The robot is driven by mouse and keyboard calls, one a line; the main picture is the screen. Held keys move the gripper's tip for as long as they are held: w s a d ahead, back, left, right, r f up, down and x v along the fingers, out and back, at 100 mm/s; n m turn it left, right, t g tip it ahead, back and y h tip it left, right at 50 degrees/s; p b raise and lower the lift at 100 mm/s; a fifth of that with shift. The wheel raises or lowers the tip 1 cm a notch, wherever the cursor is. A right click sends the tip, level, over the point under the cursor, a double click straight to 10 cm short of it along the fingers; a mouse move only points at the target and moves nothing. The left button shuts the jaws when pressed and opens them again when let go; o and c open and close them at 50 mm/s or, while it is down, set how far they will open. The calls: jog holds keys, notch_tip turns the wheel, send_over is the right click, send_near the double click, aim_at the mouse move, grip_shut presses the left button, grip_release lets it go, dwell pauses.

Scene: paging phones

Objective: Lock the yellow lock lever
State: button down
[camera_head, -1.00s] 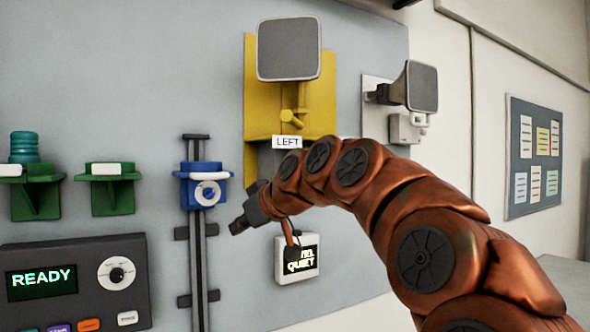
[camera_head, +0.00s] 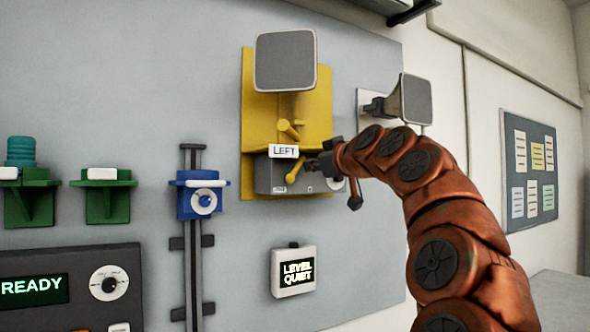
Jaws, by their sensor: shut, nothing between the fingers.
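The yellow lock lever (camera_head: 294,171) sits on the front of a grey box (camera_head: 266,176) under the LEFT label (camera_head: 283,151). It is tilted, its upper end leaning right. The box is mounted on a yellow backplate (camera_head: 254,110) that also carries a grey square speaker (camera_head: 285,61). My gripper (camera_head: 309,166) is shut and empty, just right of the lever's upper end. I cannot tell whether it touches the lever. My gripper covers part of the box's right side.
A blue slider (camera_head: 200,202) on a vertical rail is to the left. A LEVEL QUIET display (camera_head: 295,272) is below the box. Green brackets (camera_head: 104,198) and a dark READY console (camera_head: 70,290) are further left. A second speaker (camera_head: 411,100) is behind my arm.

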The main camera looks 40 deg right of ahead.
aim_at(295, 167)
jog(key=shift+w, duration=0.15)
jog(key=w+p, duration=0.1)
jog(key=w, duration=0.1)
jog(key=w+p, duration=0.1)
jog(key=w, duration=0.2)
jog(key=w+p, duration=0.1)
jog(key=w, duration=0.2)
jog(key=shift+d+f, duration=0.15)
jog(key=shift+d, duration=0.25)
jog(key=shift+w+d+f+p, duration=0.15)
jog(key=shift+w+p, duration=0.3)
jog(key=shift+w, duration=0.4)
jog(key=shift+f+b, duration=0.1)
jog(key=shift+b, duration=0.2)
